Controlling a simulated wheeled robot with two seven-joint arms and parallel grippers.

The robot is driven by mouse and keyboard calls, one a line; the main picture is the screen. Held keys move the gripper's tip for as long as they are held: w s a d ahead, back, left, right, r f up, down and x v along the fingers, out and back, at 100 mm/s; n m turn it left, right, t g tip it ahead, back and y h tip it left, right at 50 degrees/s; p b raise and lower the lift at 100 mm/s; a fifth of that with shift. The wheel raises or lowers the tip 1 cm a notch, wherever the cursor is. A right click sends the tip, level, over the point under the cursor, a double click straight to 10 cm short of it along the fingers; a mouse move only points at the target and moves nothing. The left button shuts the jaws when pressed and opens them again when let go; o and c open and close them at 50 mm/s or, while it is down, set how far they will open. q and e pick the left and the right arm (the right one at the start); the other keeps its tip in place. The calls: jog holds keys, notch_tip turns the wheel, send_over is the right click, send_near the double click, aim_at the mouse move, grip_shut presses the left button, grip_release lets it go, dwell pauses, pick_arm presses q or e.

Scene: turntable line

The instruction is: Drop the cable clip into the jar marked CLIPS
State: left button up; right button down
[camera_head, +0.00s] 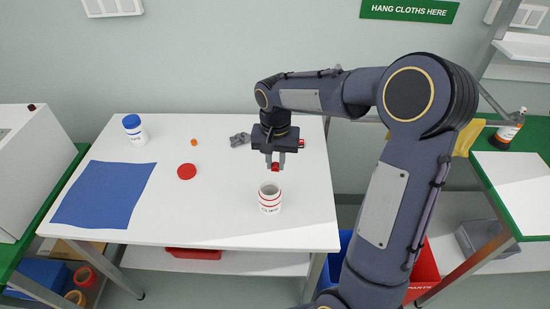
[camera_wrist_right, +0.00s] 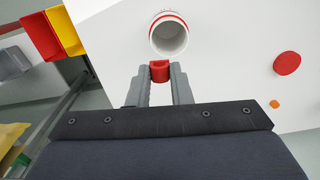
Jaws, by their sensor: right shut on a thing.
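My right gripper (camera_head: 275,163) is shut on the red cable clip (camera_head: 275,167). In the right wrist view the clip (camera_wrist_right: 160,71) sits between the two grey fingertips. A white jar with red bands (camera_head: 270,198) stands upright and open on the white table. Its label is too small to read surely. In the head view the clip is above the table, just behind and above the jar's mouth. In the right wrist view the open jar (camera_wrist_right: 169,17) lies just beyond the fingertips, and its visible inside looks empty. My left gripper is not in view.
A red disc-shaped lid (camera_head: 187,171), a small orange piece (camera_head: 194,142) and a grey part (camera_head: 239,139) lie on the table (camera_head: 225,222). The table right of the jar is clear.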

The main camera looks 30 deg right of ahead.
aim_at(275, 164)
notch_tip(275, 164, down, 2)
jog(key=shift+f+b, duration=0.2)
jog(key=shift+b, duration=0.35)
jog(key=shift+r, duration=0.1)
jog(key=c, duration=1.2)
grip_release()
jog(key=shift+c, duration=0.2)
notch_tip(275, 164, up, 8)
jog(key=shift+f, duration=0.15)
